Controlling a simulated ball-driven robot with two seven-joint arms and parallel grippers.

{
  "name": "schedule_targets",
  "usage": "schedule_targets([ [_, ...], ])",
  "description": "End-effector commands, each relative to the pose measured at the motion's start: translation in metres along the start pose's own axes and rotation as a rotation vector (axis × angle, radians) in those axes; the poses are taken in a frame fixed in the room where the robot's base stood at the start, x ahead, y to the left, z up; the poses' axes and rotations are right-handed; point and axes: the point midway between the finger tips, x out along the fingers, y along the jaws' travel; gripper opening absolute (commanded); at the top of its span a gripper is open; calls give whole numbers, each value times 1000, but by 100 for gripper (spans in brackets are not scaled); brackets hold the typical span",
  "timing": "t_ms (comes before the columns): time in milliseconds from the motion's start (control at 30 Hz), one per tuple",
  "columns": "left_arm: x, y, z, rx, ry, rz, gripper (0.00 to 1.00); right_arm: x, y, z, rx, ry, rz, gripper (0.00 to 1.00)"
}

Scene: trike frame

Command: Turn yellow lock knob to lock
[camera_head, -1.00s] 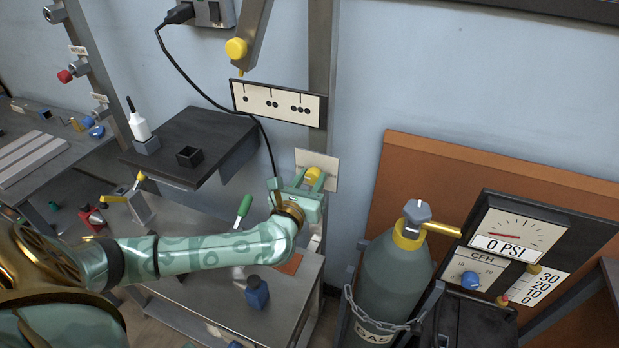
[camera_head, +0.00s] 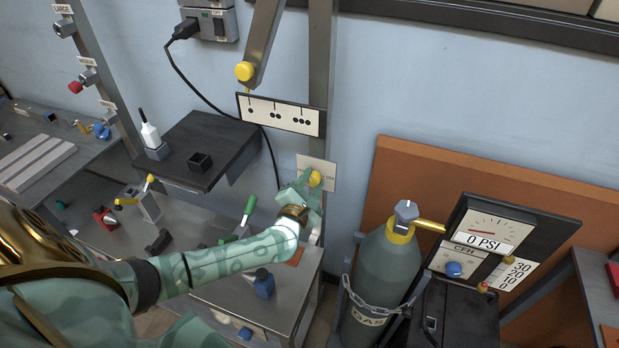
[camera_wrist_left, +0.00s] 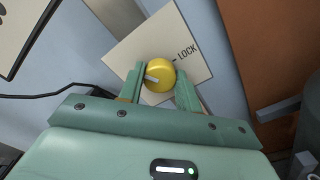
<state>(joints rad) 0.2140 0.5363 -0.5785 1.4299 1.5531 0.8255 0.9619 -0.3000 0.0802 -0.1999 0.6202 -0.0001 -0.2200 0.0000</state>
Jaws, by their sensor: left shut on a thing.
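The yellow lock knob (camera_head: 315,178) sits on a pale square plate (camera_head: 328,167) on the metal post. In the left wrist view the knob (camera_wrist_left: 160,75) lies between my two green fingers, and the plate (camera_wrist_left: 130,48) reads LOCK to the knob's upper right, beside a short dark mark. The knob's pale pointer line faces left, away from that mark. My left gripper (camera_head: 312,184) is shut on the knob; it also shows in the left wrist view (camera_wrist_left: 160,86). The gripper sits rotated relative to the plate. My right gripper is not in view.
A gas cylinder (camera_head: 380,275) with a chain and gauge panel (camera_head: 490,240) stands to the right. A dark shelf (camera_head: 215,140) and a workbench (camera_head: 220,290) with small parts lie left and below.

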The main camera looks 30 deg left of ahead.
Motion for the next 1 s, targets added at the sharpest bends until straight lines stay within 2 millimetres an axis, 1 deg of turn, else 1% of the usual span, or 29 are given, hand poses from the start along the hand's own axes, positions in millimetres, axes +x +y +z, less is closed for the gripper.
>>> schedule_targets([
  [33, 0, 2, 3, 41, 0, 0, 11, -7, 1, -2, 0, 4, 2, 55],
  [300, 0, 1, 3, 296, 0, -1, 11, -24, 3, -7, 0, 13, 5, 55],
  [1000, -1, -2, 1, 962, -1, -4, 11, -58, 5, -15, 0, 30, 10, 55],
])
